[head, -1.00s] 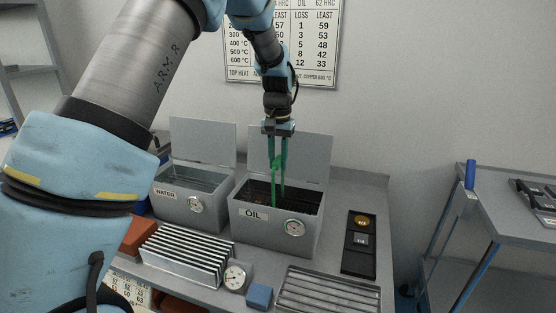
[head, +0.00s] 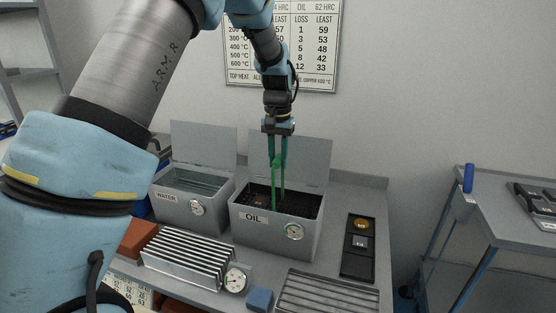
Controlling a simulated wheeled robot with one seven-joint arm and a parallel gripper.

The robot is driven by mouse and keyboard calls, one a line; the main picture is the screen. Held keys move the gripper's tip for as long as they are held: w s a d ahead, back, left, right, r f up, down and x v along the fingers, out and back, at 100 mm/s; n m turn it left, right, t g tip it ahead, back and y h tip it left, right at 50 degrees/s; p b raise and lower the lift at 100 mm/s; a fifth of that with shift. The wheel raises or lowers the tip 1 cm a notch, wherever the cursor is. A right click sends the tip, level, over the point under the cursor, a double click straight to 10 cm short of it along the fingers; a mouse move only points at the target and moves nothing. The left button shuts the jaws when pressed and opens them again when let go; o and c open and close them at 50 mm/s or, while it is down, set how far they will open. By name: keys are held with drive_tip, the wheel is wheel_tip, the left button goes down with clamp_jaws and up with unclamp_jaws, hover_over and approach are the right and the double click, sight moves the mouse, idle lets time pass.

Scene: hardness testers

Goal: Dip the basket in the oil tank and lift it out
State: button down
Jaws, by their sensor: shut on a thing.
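The grey oil tank (head: 272,236) stands on the bench with its lid raised at the back and a dial on its front. Dark mesh of the basket (head: 297,205) shows inside the tank, near the level of the rim. The basket's green upright handle (head: 275,185) rises out of the tank. My gripper (head: 277,160) is above the tank, pointing down, shut on the top of the green handle. The basket's lower part and the oil surface are hidden by the tank's front wall.
The water tank (head: 187,212) stands open to the left of the oil tank. A finned metal rack (head: 187,258), a round gauge (head: 235,279), a blue block (head: 260,299) and a slatted tray (head: 328,294) are in front. A black tray (head: 358,264) lies to the right.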

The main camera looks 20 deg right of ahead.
drive_tip(key=shift+f, duration=0.1)
drive_tip(key=shift+f+b, duration=0.4)
drive_tip(key=shift+f, duration=0.4)
drive_tip(key=shift+r, duration=0.2)
drive_tip(key=shift+r+p, duration=0.75)
drive_tip(key=shift+f, duration=0.15)
drive_tip(key=shift+f+b, duration=0.4)
drive_tip(key=shift+f, duration=0.4)
drive_tip(key=shift+r, duration=0.2)
